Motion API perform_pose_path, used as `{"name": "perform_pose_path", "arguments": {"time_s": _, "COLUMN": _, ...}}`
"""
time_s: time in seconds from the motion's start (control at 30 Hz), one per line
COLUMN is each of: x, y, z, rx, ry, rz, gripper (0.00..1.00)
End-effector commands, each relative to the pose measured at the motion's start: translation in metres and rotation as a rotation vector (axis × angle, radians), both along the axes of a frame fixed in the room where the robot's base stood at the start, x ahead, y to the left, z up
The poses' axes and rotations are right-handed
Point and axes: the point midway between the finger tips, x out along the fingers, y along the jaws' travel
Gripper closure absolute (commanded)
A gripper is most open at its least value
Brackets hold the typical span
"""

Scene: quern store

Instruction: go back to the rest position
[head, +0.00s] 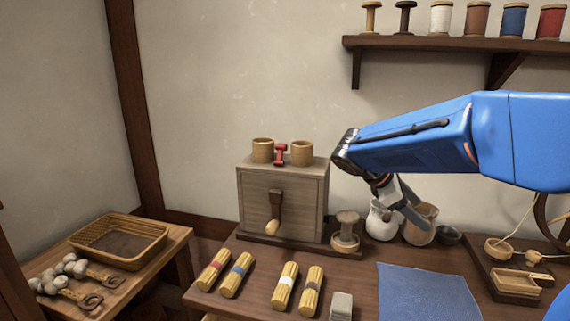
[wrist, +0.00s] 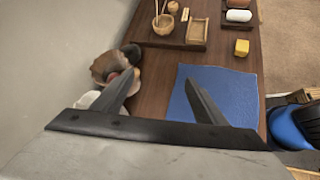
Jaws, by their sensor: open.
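My gripper (head: 408,207) is open and hangs above the back right part of the dark wooden table in the head view, in front of a white jar (head: 381,222) and a brown pot (head: 420,224). In the wrist view its two fingers (wrist: 161,78) stand apart with nothing between them. The left finger overlaps the brown pot (wrist: 104,66) in that picture, and the right finger overlaps the blue mat (wrist: 232,88). Whether a fingertip touches a pot cannot be told.
A wooden box with a crank (head: 305,200) stands left of my gripper. Several tied straw bundles (head: 285,287) lie in front of it. A shelf (head: 450,43) with spools hangs above my arm. A tray with small bowls (head: 512,283) lies right. The blue mat is bare.

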Motion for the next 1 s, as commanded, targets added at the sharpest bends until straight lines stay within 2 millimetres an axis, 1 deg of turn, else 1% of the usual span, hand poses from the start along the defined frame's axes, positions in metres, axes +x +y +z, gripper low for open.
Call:
{"name": "perform_pose_path", "arguments": {"time_s": 0.03, "x": -0.017, "y": -0.004, "z": -0.002, "rx": 0.045, "ry": -0.038, "rz": -0.034, "gripper": 0.34}}
{"name": "perform_pose_path", "arguments": {"time_s": 0.2, "x": -0.069, "y": -0.007, "z": -0.017, "rx": 0.205, "ry": -0.170, "rz": -0.162, "gripper": 0.34}}
{"name": "perform_pose_path", "arguments": {"time_s": 0.33, "x": -0.106, "y": -0.004, "z": -0.029, "rx": 0.327, "ry": -0.270, "rz": -0.270, "gripper": 0.34}}
{"name": "perform_pose_path", "arguments": {"time_s": 0.5, "x": -0.150, "y": 0.005, "z": -0.046, "rx": 0.483, "ry": -0.399, "rz": -0.420, "gripper": 0.34}}
{"name": "perform_pose_path", "arguments": {"time_s": 0.8, "x": -0.218, "y": 0.030, "z": -0.077, "rx": 0.754, "ry": -0.618, "rz": -0.715, "gripper": 0.34}}
{"name": "perform_pose_path", "arguments": {"time_s": 1.0, "x": -0.250, "y": 0.050, "z": -0.095, "rx": 0.920, "ry": -0.743, "rz": -0.911, "gripper": 0.34}}
